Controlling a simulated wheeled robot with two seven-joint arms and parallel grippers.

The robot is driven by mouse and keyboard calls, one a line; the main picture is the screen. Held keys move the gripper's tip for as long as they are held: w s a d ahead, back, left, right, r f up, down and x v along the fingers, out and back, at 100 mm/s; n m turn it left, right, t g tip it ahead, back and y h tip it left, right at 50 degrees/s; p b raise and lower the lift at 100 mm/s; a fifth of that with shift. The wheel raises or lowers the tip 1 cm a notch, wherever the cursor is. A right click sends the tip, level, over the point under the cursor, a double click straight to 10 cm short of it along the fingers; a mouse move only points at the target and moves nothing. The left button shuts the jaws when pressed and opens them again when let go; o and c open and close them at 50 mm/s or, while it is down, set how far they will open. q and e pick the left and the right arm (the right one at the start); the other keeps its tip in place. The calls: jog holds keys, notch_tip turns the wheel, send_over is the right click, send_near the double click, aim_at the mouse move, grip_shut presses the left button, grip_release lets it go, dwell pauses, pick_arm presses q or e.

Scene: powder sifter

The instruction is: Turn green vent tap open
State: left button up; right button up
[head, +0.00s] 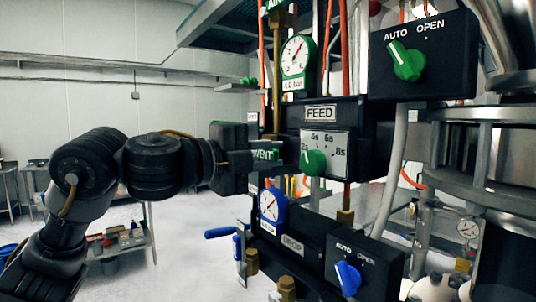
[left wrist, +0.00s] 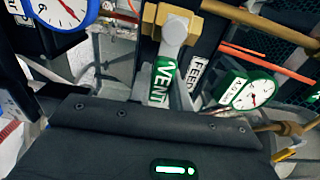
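The green vent tap handle (head: 265,155), lettered VENT, shows left of the FEED panel in the head view. In the left wrist view the green handle (left wrist: 162,82) runs down from a brass valve body (left wrist: 190,24) towards the gripper; its near end meets the gripper's dark edge. My left gripper (head: 262,172) is right at the handle, coming in from the left. My right gripper is not in view.
A green-rimmed gauge (head: 297,56) is above and a blue-rimmed gauge (head: 271,204) below. A green FEED knob (head: 313,162), a green AUTO/OPEN knob (head: 406,62) and a blue knob (head: 347,278) sit on black panels to the right. A blue lever (head: 220,232) sticks out below my gripper.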

pick_arm(q)
grip_shut()
